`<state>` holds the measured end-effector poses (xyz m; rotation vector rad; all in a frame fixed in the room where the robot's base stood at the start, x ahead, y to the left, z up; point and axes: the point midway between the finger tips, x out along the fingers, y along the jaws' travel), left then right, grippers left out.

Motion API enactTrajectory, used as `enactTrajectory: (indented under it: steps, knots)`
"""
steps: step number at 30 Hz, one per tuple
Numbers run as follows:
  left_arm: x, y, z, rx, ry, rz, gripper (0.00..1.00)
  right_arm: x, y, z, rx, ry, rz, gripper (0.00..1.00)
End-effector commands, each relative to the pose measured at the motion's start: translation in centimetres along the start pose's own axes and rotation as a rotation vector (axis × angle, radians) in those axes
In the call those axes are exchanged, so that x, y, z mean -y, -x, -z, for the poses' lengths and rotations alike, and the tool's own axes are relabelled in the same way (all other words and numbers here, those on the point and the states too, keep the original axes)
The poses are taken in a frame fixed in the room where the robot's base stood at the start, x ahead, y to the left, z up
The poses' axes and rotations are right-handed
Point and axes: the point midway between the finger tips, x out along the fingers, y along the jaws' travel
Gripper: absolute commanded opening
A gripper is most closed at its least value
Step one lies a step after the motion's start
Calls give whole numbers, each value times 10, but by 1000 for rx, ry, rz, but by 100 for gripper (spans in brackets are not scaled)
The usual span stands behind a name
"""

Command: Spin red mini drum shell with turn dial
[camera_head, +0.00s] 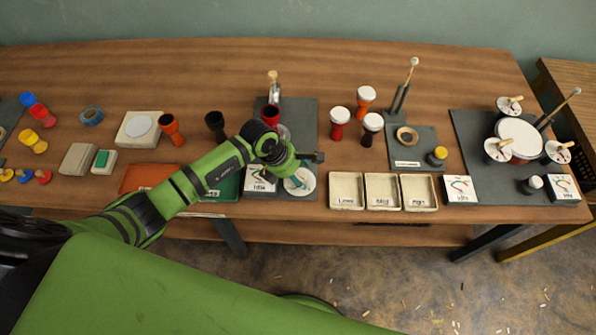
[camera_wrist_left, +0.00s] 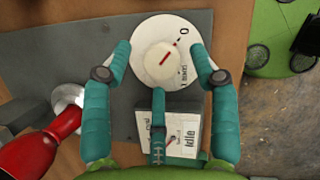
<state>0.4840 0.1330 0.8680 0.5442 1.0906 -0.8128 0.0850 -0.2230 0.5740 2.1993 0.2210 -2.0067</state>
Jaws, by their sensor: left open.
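The red mini drum shell (camera_head: 270,112) stands on a dark grey board (camera_head: 301,112), partly hidden behind my left arm. In the left wrist view the shell (camera_wrist_left: 44,143) is at the lower left, its narrow end at a silver round piece (camera_wrist_left: 70,97). The turn dial (camera_wrist_left: 160,62) is a cream knob with a red mark on a white disc; in the head view the disc (camera_head: 305,184) shows at the board's front. My left gripper (camera_wrist_left: 160,48) is open, its teal fingers on either side of the knob; contact cannot be told. My right gripper is not in view.
A sign reading Idle (camera_wrist_left: 190,128) lies beside the dial. Three cream trays (camera_head: 382,191) stand to the right, with small red, orange and black drums (camera_head: 339,118) behind them. An orange shell (camera_head: 171,128) and a black shell (camera_head: 214,122) stand to the left.

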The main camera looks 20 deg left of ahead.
Motion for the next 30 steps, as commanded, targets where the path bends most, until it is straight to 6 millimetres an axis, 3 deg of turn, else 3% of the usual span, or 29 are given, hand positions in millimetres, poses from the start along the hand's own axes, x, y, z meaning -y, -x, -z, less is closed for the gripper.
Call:
enactTrajectory:
  steps: [13, 14, 17, 18, 30]
  knots:
    - [0, -12, 0, 1, 0, 0, 60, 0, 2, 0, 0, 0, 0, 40]
    - [0, -12, 0, 2, 0, 0, 52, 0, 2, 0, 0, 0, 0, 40]
    - [0, -12, 0, 1, 0, 0, 12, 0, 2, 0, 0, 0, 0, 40]
    - [0, -12, 0, 2, 0, 0, 6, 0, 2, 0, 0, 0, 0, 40]
    - [0, -14, -1, 6, -42, 17, 5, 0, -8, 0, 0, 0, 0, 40]
